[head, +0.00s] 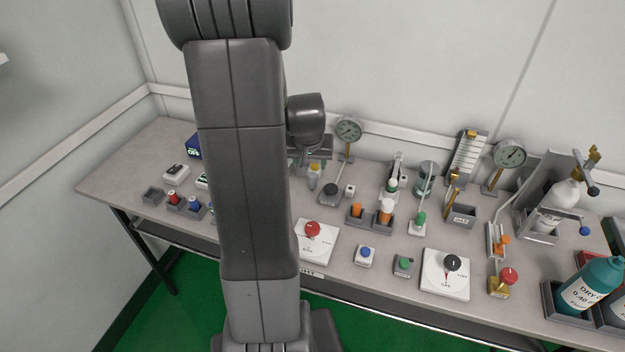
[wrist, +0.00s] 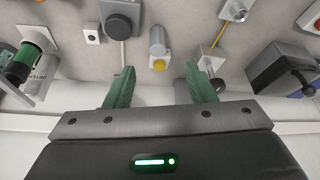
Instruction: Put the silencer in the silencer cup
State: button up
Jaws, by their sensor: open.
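My gripper (wrist: 161,72) shows in the wrist view with its two green fingers apart and nothing between them. A grey cylinder with a yellow end (wrist: 157,42), possibly the silencer, lies just beyond the fingertips, roughly centred in the gap. It also seems to show in the head view (head: 313,180), right of my arm. I cannot tell for sure which thing is the silencer. No cup is clearly marked as the silencer cup; a small empty grey holder (head: 152,195) stands at the table's left.
A black knob device (wrist: 120,18) and a small white block (wrist: 91,33) are near the cylinder, and a grey box (wrist: 280,62) is at the right.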

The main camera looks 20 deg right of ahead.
aim_at(313, 174)
jog(key=shift+d+x, duration=0.1)
jog(key=shift+x, duration=2.25)
jog(key=shift+d+x, duration=0.15)
jog(key=shift+x, duration=2.2)
jog(key=shift+r, duration=0.1)
grip_shut()
